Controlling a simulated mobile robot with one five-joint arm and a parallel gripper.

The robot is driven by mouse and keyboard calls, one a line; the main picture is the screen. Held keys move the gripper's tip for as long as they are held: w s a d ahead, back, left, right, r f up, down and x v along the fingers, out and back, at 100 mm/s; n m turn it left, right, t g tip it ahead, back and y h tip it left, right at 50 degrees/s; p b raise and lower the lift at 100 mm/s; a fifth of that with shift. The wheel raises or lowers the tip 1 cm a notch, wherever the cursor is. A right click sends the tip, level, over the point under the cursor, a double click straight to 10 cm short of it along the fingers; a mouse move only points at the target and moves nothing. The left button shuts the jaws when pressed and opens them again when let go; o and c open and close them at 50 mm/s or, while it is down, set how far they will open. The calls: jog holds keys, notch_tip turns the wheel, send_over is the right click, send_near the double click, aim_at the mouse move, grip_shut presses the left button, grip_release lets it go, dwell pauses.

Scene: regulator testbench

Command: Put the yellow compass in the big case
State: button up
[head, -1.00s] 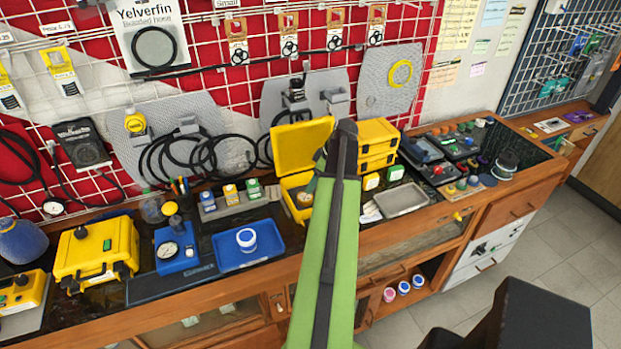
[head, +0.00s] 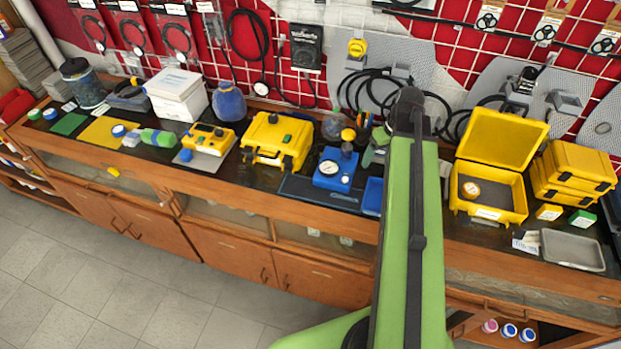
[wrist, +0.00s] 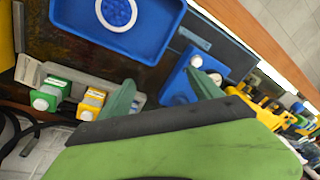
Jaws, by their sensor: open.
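The big case is most likely the open yellow case (head: 489,206), lid raised, on the counter right of my arm in the head view. A small round orange-and-white item (head: 471,188) lies inside it. A round yellow item (head: 356,47) hangs on the grey wall panel. I cannot tell which, if either, is the yellow compass. My gripper (wrist: 163,92) is open in the wrist view, with nothing seen held between its green fingers. It is above the counter near the blue tray (wrist: 125,20). In the head view my arm mostly hides it.
A blue gauge block (head: 333,170) and a closed yellow case (head: 277,141) stand left of my arm. Stacked yellow cases (head: 575,175) and a grey tray (head: 573,250) are right of the open case. Cables hang on the wall behind. The floor in front is clear.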

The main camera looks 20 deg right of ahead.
jog(key=a+m+g+h, duration=0.1)
jog(key=a, duration=2.6)
jog(key=shift+a+f, duration=0.15)
jog(key=shift+f, duration=0.1)
notch_tip(320, 180, down, 3)
jog(key=b, duration=0.3)
jog(key=shift+f, duration=0.15)
